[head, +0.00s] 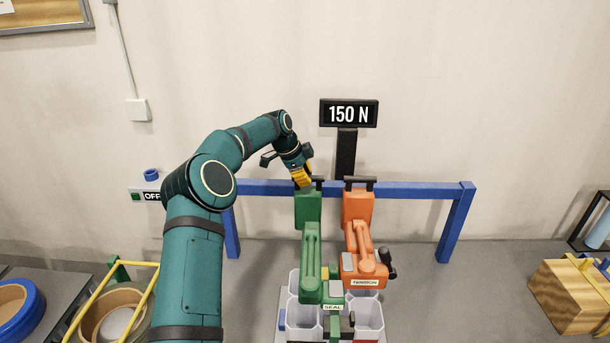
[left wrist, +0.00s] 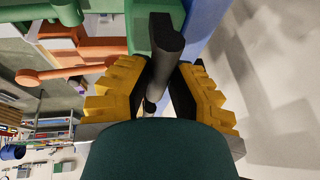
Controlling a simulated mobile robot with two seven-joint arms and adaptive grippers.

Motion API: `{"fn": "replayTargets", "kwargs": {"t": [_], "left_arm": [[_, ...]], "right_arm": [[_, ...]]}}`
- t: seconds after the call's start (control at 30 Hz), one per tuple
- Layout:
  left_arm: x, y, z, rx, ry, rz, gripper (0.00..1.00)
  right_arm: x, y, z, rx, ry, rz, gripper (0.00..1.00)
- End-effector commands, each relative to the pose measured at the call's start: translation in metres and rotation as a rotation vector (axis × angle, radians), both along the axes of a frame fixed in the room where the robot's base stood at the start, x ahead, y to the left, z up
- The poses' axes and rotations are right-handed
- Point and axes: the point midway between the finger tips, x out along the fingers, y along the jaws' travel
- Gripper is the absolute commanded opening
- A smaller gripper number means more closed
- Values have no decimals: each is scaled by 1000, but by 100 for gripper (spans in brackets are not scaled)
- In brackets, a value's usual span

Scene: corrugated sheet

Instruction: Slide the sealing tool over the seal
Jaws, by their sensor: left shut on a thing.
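The green sealing tool (head: 311,255), labelled SEAL, stands in front of the blue rail with its upper block against it and its labelled end low, over pale bins. My left gripper (head: 303,181) is shut on the black handle at the top of this tool. In the left wrist view, the yellow finger pads of the gripper (left wrist: 163,85) sit on both sides of the black handle (left wrist: 164,50), with green tool body (left wrist: 138,30) beyond. I cannot make out a seal. My right gripper is not in view.
The orange tool (head: 362,245), labelled TENSION, stands close to the right of the green one. A display (head: 349,113) reading 150 N is above the blue rail (head: 415,190). Pale bins (head: 370,318) are below. A wooden block (head: 567,295) lies far right, tape coils (head: 18,305) far left.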

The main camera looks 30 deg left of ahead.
Motion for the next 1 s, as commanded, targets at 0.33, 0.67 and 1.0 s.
{"fn": "replayTargets", "kwargs": {"t": [0.33, 0.67, 1.0], "left_arm": [[-1, -3, -5, -6, 10, -6, 0], [0, -5, -5, -9, 9, -8, 34], [0, -1, -2, -3, 3, -3, 52]], "right_arm": [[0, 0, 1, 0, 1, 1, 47], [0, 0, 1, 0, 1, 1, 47], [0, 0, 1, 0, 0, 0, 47]]}}
